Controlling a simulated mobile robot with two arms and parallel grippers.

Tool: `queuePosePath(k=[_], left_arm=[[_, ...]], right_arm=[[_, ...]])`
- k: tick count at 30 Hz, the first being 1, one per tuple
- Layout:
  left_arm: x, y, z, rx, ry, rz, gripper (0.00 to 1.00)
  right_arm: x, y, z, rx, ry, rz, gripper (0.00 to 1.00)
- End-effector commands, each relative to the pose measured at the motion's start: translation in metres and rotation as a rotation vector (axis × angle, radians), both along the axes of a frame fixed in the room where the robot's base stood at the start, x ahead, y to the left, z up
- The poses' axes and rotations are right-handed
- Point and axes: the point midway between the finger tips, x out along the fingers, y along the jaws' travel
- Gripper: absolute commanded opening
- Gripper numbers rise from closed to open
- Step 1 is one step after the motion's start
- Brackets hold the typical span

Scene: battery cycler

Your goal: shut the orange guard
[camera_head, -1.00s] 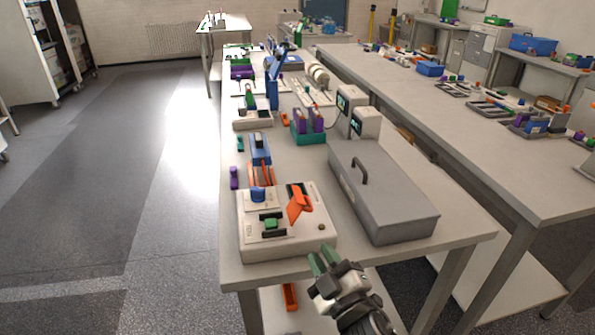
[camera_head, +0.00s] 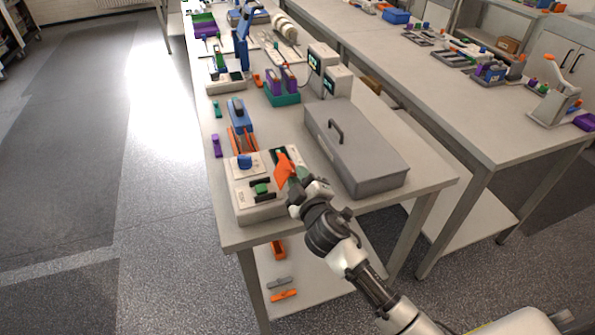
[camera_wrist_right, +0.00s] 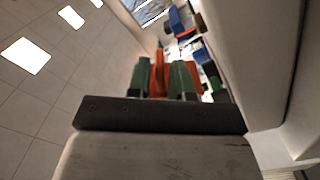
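The orange guard (camera_head: 284,169) stands raised and tilted on the pale box (camera_head: 258,209) at the near end of the table. The box also carries a blue knob (camera_head: 244,161) and a green part (camera_head: 261,189). My right gripper (camera_head: 296,179) is at the guard's right side, partly hiding it. In the right wrist view the green fingers (camera_wrist_right: 161,80) are apart, with the orange guard (camera_wrist_right: 158,70) showing between them and also past the right finger. I cannot tell whether they clamp it or only straddle it. My left gripper is out of view.
A grey lidded case (camera_head: 365,165) stands close to the right of the box. An orange and blue device (camera_head: 240,128) and a purple piece (camera_head: 215,146) lie behind it. The table's front edge (camera_head: 300,229) is under my right arm. Floor to the left is clear.

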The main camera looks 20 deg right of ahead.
Motion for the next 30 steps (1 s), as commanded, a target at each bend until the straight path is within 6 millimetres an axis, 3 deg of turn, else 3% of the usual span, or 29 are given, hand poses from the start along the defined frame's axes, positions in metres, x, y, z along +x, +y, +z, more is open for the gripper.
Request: queuePosePath(k=[4,13,18,30], left_arm=[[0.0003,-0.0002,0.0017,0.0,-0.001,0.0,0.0],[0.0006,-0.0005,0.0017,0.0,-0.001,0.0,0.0],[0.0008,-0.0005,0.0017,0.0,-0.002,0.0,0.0],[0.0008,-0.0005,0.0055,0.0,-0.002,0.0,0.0]], right_arm=[[0.0117,0.0004,0.0005,0.0,0.0,0.0,0.21],[0.0138,0.0005,-0.0001,0.001,0.001,0.001,0.21],[0.0136,0.0005,-0.0001,0.001,0.0,0.0,0.0],[0.0134,0.0021,0.0033,-0.049,-0.001,0.001,0.0]])
